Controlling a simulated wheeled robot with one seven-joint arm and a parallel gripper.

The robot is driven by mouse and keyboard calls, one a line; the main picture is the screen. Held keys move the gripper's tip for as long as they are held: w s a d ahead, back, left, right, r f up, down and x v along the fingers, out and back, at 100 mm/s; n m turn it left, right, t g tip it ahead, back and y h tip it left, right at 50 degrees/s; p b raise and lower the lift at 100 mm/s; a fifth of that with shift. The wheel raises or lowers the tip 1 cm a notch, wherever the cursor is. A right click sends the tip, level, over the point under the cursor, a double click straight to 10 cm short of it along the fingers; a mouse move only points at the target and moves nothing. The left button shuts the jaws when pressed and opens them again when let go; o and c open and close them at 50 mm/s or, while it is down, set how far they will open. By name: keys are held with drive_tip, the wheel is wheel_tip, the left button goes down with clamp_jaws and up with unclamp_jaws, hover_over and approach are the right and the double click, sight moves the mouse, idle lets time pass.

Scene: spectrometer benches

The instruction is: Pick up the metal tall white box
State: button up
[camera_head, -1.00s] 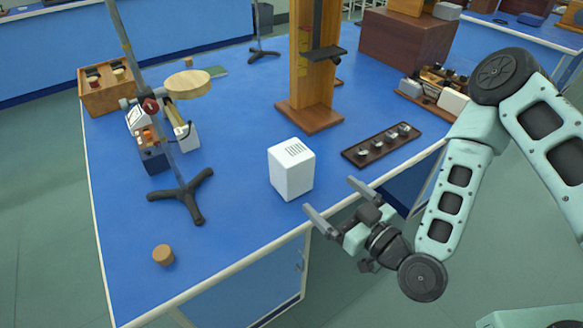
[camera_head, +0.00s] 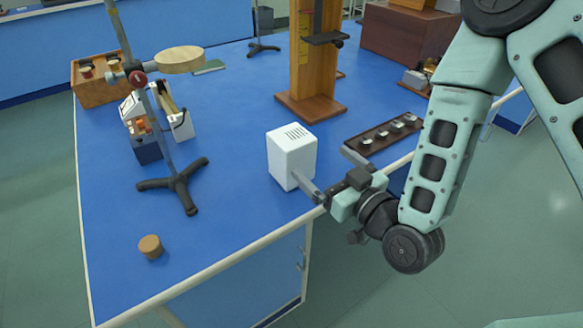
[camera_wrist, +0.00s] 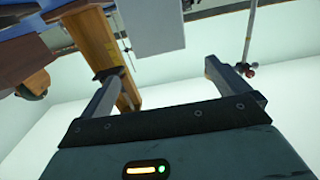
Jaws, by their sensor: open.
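The tall white box (camera_head: 291,158) stands upright on the blue bench near its front edge, with dark slots on its top. My gripper (camera_head: 328,170) is open at the box's front right. One finger reaches close to the box's lower front; whether it touches cannot be told. The other finger is off to the right of the box. In the wrist view the white box (camera_wrist: 159,26) shows at the top, beyond and between the two open fingers of my gripper (camera_wrist: 160,80). Nothing is between the fingertips.
A dark tray with small round pieces (camera_head: 383,136) lies right of the box. A wooden column (camera_head: 312,60) stands behind. A tripod stand (camera_head: 180,186) is to the left, and a cork-like cylinder (camera_head: 150,247) sits front left. The blue bench (camera_head: 235,215) is clear between them.

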sight(292, 135)
drive_tip(key=p+x, duration=0.1)
drive_tip(key=x, duration=0.5)
drive_tip(key=shift+w+a+r, duration=0.1)
drive_tip(key=shift+w+a, duration=0.05)
drive_tip(key=shift+f+p+x, duration=0.2)
drive_tip(key=shift+p+x, duration=0.75)
drive_tip(key=shift+x, duration=2)
drive_tip(key=c, duration=1.9)
drive_tip(key=shift+r, duration=0.15)
